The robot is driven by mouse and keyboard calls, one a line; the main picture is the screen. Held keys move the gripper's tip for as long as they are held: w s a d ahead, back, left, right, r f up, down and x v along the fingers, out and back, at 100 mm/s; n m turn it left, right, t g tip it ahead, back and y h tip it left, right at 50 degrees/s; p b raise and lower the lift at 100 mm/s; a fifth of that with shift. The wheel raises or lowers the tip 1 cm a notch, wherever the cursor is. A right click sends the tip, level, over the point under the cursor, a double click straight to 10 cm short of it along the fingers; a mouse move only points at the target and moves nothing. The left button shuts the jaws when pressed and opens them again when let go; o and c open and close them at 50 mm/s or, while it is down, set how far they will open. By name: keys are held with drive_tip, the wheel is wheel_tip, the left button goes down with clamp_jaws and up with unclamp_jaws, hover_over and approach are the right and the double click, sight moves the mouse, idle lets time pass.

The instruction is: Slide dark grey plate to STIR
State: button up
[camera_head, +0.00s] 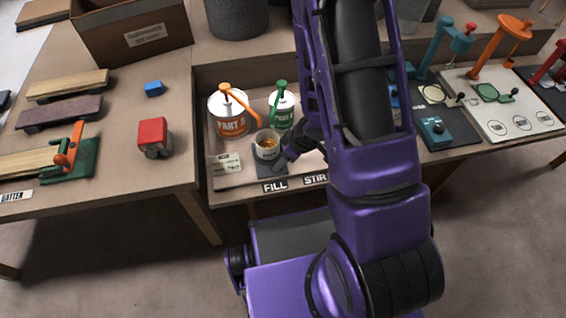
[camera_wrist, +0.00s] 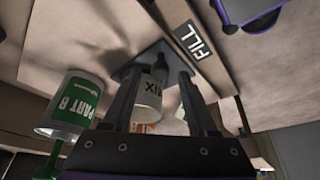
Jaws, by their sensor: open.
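The dark grey plate (camera_head: 271,171) lies on the bench just behind the FILL label (camera_head: 275,186). A cup of amber liquid (camera_head: 267,145) stands on it. In the wrist view the plate (camera_wrist: 146,56) carries a dark upright knob (camera_wrist: 160,68), and the cup (camera_wrist: 150,98) with "MIX" lettering shows behind. The STIR label (camera_head: 314,179) is to the right of FILL, partly beside my arm. My gripper (camera_head: 287,160) is open and low at the plate. In the wrist view its fingers (camera_wrist: 156,76) stand on either side of the knob. I cannot tell if they touch it.
An orange-pump can (camera_head: 228,122) and a green-pump PART B can (camera_head: 283,118) stand behind the cup. A card (camera_head: 226,164) lies left of the plate. My arm hides the bench right of STIR. Clamps and presses stand farther right; a red block (camera_head: 152,132) is left.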

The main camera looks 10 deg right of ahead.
drive_tip(key=shift+w+a+f, duration=0.15)
drive_tip(key=shift+f, duration=0.35)
clamp_jaws()
idle(1.2)
